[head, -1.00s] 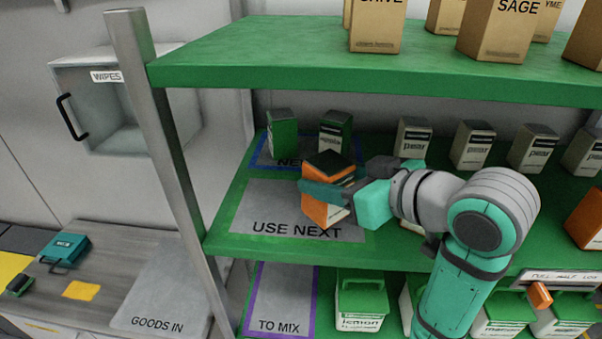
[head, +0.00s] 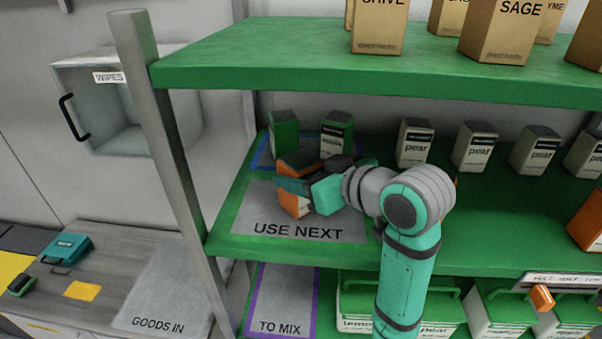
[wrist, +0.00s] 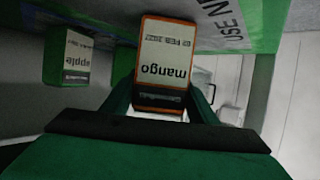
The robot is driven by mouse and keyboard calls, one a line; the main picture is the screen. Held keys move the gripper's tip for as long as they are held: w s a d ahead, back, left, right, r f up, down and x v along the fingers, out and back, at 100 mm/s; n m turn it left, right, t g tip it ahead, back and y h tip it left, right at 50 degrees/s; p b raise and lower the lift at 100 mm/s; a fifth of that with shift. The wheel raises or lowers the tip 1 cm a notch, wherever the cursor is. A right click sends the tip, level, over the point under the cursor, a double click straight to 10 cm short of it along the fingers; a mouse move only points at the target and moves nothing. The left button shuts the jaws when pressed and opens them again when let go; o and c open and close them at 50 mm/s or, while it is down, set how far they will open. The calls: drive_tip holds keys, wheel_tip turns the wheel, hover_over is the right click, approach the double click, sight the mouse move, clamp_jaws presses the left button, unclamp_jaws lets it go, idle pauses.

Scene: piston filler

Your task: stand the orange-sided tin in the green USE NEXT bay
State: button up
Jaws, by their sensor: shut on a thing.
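My gripper (head: 298,187) is shut on the orange-sided tin (head: 291,203), with the fingers across its sides. In the wrist view the tin (wrist: 164,66) shows a white face reading "mango" with a date, upside down in the picture, and orange edges. The USE NEXT bay (head: 345,228) is a grey panel with dark lettering on the green middle shelf. The tin is over the left, rear part of this panel and looks roughly upright. I cannot tell whether its base touches the panel.
Two green-sided tins (head: 284,135) (head: 337,132) stand in the blue-edged bay just behind. Pear tins (head: 414,144) stand in a row to the right. A metal post (head: 165,150) bounds the shelf on the left, and the upper green shelf (head: 370,75) hangs above. The panel's front is clear.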

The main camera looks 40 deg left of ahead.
drive_tip(key=shift+f, duration=0.15)
drive_tip(key=o, duration=1.6)
drive_tip(key=shift+s, duration=0.1)
drive_tip(key=shift+o, duration=0.2)
drive_tip(key=shift+d+r, duration=0.1)
drive_tip(key=shift+r, duration=0.2)
drive_tip(key=v, duration=1.1)
drive_tip(key=shift+d, duration=0.4)
